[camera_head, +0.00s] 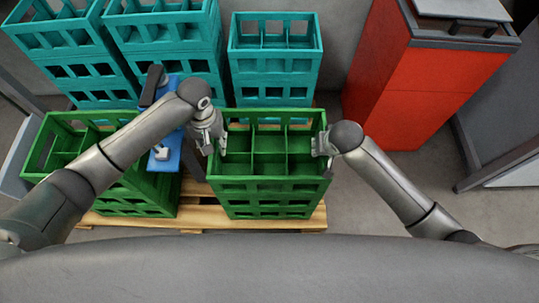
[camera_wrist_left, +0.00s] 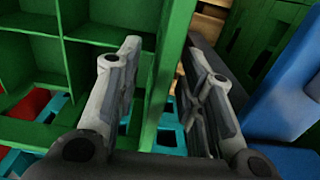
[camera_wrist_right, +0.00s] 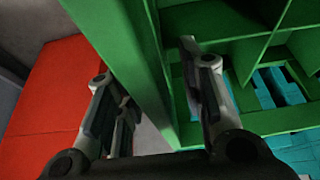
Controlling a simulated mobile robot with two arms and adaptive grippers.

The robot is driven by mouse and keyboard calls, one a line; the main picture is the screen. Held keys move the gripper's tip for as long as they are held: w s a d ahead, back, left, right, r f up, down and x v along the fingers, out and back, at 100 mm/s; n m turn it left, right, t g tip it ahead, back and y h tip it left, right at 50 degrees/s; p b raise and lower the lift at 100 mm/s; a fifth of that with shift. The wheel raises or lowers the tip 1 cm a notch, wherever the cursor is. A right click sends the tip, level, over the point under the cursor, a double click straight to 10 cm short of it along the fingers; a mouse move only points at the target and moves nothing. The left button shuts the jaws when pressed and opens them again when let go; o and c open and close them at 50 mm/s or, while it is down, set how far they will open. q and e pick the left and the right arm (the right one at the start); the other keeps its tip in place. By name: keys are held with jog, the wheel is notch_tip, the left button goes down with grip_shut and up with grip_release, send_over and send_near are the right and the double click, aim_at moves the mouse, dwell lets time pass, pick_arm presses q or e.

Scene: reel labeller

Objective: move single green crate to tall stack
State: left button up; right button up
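An open green crate (camera_head: 268,187) with inner dividers stands at the centre right on a wooden pallet, at the top of a green column. My left gripper (camera_head: 220,143) is at its left wall. In the left wrist view its open fingers (camera_wrist_left: 165,95) straddle the green wall (camera_wrist_left: 168,50), with gaps on both sides. My right gripper (camera_head: 322,146) is at the right wall. In the right wrist view its open fingers (camera_wrist_right: 155,105) straddle that wall (camera_wrist_right: 117,40), also with gaps. Another green crate column (camera_head: 150,200) stands to the left, partly hidden by my left arm.
Teal crate stacks (camera_head: 275,62) stand behind, with more at the back left (camera_head: 165,45). A blue device (camera_head: 172,95) stands between the green columns, close to my left gripper. A red cabinet (camera_head: 410,95) is at the right. The wooden pallet (camera_head: 195,218) edge shows in front.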

pick_arm(q)
jog(key=shift+c, duration=0.3)
pick_arm(e)
jog(key=shift+c, duration=0.3)
pick_arm(q)
grip_shut()
pick_arm(e)
grip_shut()
pick_arm(q)
jog(key=shift+w, duration=0.1)
pick_arm(e)
jog(key=shift+w, duration=0.1)
